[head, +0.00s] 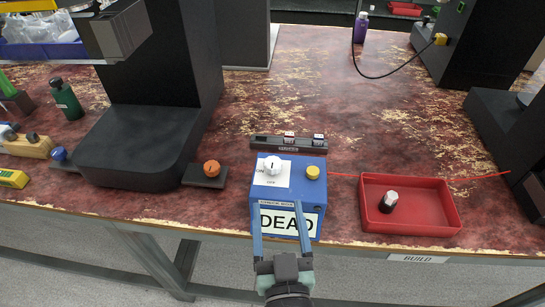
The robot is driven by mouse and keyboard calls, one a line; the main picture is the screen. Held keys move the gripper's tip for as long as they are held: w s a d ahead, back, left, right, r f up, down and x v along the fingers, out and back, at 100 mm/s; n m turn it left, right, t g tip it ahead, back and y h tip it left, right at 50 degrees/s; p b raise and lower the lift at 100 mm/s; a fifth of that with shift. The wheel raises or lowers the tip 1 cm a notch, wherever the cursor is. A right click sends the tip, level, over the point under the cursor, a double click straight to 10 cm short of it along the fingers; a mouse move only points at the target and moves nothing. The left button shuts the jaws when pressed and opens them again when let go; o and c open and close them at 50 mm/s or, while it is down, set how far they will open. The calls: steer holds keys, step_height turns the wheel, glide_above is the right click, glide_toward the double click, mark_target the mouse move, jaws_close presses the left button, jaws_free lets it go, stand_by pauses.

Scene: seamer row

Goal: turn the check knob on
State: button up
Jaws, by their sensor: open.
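The white check knob (273,165) is on the sloped face of a blue box (317,197) at the front edge of the table. A white plate under it reads ON on its left side and has small lettering at its front; the knob's pointing direction is too small to tell surely. My gripper (277,205) reaches up from the bottom of the view.
A yellow button (313,172) is right of the knob. A dark bar (288,144) lies behind the box. A red tray (412,222) holding a silver-and-black piece (388,202) is to the right. An orange knob (211,168) on a black base is to the left, beside a large black machine (140,147).

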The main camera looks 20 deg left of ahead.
mark_target(273, 171)
steer(key=p+x, duration=0.2)
steer(key=x, duration=0.9)
steer(key=shift+w+a, duration=0.2)
steer(key=shift+w, duration=0.15)
jaws_close()
